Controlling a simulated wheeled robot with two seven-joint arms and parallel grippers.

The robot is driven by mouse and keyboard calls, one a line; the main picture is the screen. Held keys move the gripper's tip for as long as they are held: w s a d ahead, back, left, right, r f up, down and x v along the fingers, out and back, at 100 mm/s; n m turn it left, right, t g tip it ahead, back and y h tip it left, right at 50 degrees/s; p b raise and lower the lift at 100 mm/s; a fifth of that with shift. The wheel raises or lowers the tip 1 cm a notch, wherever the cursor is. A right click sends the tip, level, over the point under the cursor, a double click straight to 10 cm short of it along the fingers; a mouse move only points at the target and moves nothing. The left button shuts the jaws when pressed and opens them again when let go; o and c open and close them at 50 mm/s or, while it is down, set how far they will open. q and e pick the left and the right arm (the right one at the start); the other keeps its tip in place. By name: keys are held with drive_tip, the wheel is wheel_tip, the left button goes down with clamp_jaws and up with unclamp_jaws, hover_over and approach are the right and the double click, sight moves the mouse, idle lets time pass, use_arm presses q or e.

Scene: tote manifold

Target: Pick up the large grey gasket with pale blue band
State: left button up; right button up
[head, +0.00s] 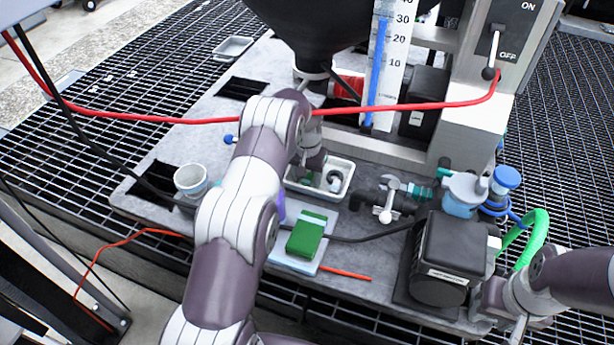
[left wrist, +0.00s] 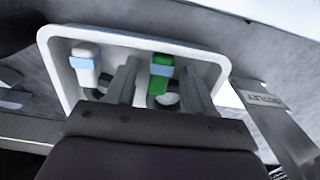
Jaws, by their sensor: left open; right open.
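A white tray (head: 347,170) sits on the grey plate below my left gripper (head: 313,172). It also shows in the left wrist view (left wrist: 215,68). In it are a white piece with a pale blue band (left wrist: 86,68) and a green piece with a blue band (left wrist: 161,72), with dark grey curved parts (left wrist: 166,101) below them. I cannot tell which part is the large grey gasket. My left gripper (left wrist: 160,88) is open over the tray, its fingers on either side of the green piece. My right gripper (head: 492,298) is beside the black box, its fingertips poorly seen.
A green block (head: 305,238) lies on a pale pad in front of the tray. A valve (head: 388,200), a black box (head: 442,258) and a blue-capped pump stand to the right. A white cup (head: 191,180) stands left.

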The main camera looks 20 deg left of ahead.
use_arm(q)
drive_tip(key=shift+r, duration=0.15)
clamp_jaws()
